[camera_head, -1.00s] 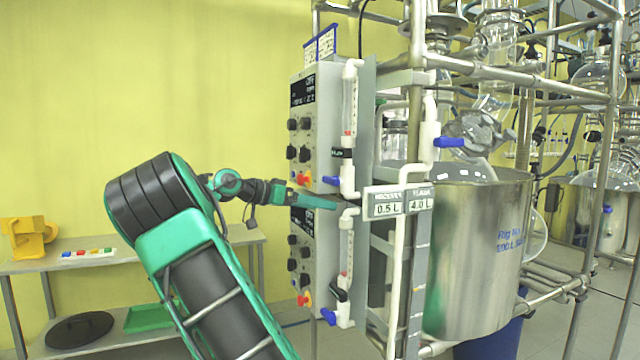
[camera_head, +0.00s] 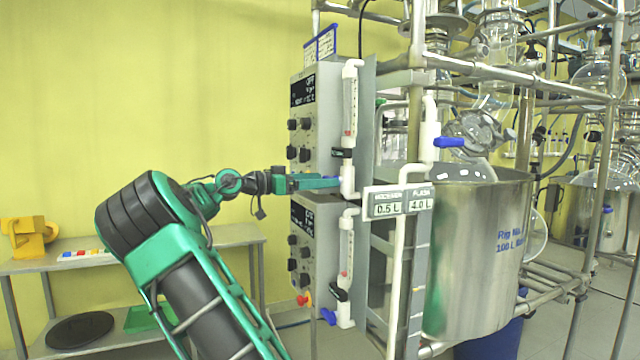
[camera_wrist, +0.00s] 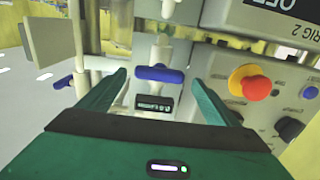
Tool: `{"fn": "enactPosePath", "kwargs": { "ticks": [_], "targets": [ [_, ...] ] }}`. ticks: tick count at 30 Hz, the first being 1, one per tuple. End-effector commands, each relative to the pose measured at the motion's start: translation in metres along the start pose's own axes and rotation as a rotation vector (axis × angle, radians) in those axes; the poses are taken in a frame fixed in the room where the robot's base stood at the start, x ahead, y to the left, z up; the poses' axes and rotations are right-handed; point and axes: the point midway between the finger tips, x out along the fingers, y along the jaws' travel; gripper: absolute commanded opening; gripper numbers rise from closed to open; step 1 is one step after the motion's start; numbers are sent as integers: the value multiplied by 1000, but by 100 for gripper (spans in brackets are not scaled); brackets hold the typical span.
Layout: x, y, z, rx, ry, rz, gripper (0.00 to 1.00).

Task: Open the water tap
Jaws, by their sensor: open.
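My gripper (camera_wrist: 160,80) is open, with its two green fingers on either side of a blue tap handle (camera_wrist: 158,74) in the wrist view. The handle lies crosswise on a white pipe, near the level of the fingertips; I cannot tell whether either finger touches it. In the head view, my gripper (camera_head: 335,182) points right at the foot of the upper white flow tube (camera_head: 349,130) and mostly covers that handle. A lower blue tap handle (camera_head: 328,316) and another blue handle (camera_head: 448,142), on the white pipe by the vessel, also show in the head view.
A red knob on a yellow base (camera_wrist: 250,82) sits close to the right finger. The upper control box (camera_head: 318,120) stands behind my gripper. A white sign (camera_head: 398,201) and a steel vessel (camera_head: 475,260) are to its right.

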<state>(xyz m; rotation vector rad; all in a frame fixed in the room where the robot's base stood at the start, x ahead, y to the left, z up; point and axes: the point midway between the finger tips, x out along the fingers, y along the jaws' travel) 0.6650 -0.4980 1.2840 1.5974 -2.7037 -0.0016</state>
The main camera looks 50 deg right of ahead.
Motion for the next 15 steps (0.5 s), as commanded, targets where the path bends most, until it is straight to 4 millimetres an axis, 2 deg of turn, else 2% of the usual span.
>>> {"fn": "enactPosePath", "kwargs": {
  "ticks": [6,15],
  "targets": [
    [17,0,0,-2,0,0,84],
    [19,0,0,-1,0,0,84]
  ]
}}
